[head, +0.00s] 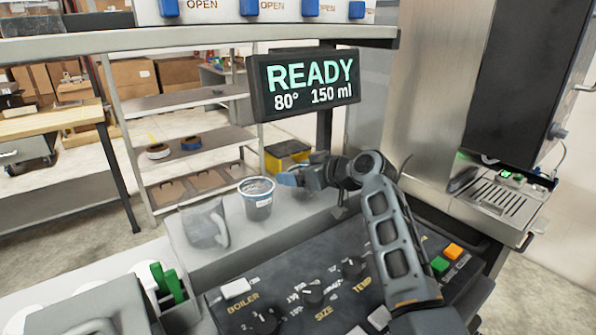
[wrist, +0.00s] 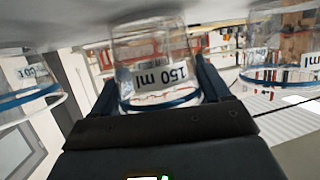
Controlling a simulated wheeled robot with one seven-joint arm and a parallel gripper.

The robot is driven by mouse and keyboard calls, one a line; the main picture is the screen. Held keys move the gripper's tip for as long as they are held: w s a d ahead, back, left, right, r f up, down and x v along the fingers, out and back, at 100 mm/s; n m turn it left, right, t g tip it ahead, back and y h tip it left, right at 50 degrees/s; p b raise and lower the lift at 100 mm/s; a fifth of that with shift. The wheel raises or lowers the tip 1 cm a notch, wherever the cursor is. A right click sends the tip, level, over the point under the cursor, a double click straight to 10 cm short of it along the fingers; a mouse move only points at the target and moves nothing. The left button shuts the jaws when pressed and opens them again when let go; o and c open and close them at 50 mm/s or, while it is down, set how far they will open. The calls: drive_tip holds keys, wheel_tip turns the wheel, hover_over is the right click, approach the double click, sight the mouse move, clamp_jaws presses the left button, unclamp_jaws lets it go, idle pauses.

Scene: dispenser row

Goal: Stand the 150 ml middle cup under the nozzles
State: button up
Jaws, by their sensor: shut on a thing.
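The 150 ml cup is clear with a blue band and stands between my gripper's fingers in the wrist view (wrist: 150,50). That view is upside down, and so is the label. My gripper (wrist: 158,92) is shut on this cup. The wrist view shows a 100-marked cup (wrist: 28,88) and another cup (wrist: 280,50) on either side. The nozzles are not identifiable.
A display (head: 305,84) reads READY, 80°, 150 ml. A control panel (head: 310,285) with knobs and buttons lies in front of the ledge (head: 230,258). A machine with a drip tray (head: 505,200) stands at the right. A shelf (head: 200,42) with blue levers crosses overhead.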

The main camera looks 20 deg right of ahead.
drive_tip(key=shift+f, duration=0.1)
drive_tip(key=shift+f, duration=0.15)
drive_tip(key=o, duration=1)
